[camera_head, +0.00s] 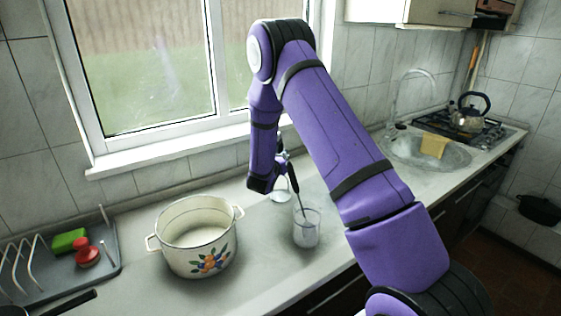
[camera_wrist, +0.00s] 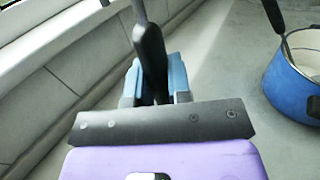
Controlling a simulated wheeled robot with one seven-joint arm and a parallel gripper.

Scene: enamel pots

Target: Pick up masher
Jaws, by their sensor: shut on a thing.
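My gripper (camera_wrist: 158,68) is shut on the black handle of the masher (camera_wrist: 150,48), between its blue fingers in the wrist view. A thin grey shaft runs from the handle to the top edge of that view, and the masher's head is out of the picture. In the head view my gripper (camera_head: 284,163) is small, above the counter at the window side, right of the white pot. A dark handle beside it slants down toward a pale container (camera_head: 306,232). I cannot tell there whether this is the held handle.
A grey rack (camera_head: 70,281) with red and green items is at the left. The wrist view shows a blue pot (camera_wrist: 290,88) with a dark-handled utensil (camera_wrist: 274,15). The sink (camera_head: 430,160) and kettle (camera_head: 468,120) are farther right.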

